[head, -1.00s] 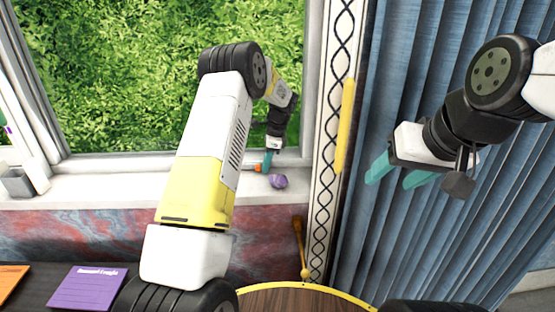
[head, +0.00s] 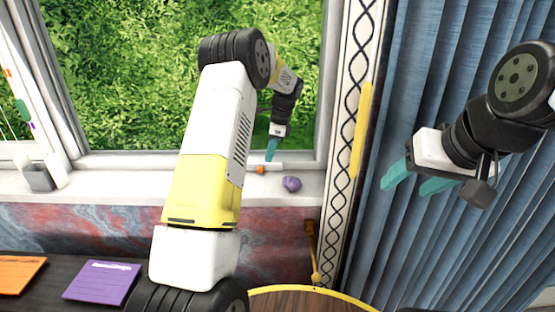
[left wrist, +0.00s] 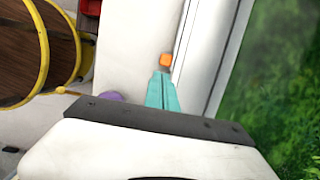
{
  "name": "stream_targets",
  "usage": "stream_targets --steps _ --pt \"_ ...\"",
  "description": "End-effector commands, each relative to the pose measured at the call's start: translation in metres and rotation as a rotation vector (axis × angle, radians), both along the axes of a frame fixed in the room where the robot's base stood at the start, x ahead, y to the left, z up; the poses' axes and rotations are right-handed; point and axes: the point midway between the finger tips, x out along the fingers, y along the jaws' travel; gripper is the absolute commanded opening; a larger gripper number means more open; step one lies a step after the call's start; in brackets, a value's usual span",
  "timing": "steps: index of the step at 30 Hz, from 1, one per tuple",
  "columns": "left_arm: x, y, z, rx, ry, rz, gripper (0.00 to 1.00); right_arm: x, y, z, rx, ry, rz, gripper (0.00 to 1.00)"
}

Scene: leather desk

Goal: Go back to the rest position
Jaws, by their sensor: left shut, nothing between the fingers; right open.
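My left gripper (head: 271,153) is at the end of the arm that reaches across the middle of the head view, in front of the window. Its teal fingers are shut with nothing between them, just above the window sill. In the left wrist view the shut fingers (left wrist: 162,88) point toward a small orange object (left wrist: 166,60), apart from it. That orange object (head: 261,170) is on the sill below the fingertips in the head view. My right gripper (head: 408,185) is at the right, in front of the curtain. Its teal fingers are apart and empty.
A purple lump (head: 292,183) lies on the sill (head: 120,188), right of the orange object. A grey cup (head: 39,178) stands at the sill's left. Purple (head: 101,282) and orange (head: 20,274) cards lie on the dark surface below. A yellow-rimmed barrel (head: 310,302) and blue curtain (head: 450,90) are nearby.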

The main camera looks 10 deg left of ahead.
Motion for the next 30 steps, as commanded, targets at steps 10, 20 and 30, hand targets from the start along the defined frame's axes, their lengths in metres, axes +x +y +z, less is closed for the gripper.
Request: stream_targets --steps 10,20,30 --pt "-0.009 -0.009 0.047 -0.024 -0.040 0.047 0.00 0.000 0.000 0.000 0.000 0.000 0.000 0.57" --pt "-0.085 -0.015 0.138 -0.153 -0.222 0.335 0.00 0.000 0.000 0.000 0.000 0.000 0.000 0.57" --pt "-0.190 -0.024 0.195 -0.326 -0.378 0.667 0.00 0.000 0.000 0.000 0.000 0.000 0.000 0.57"
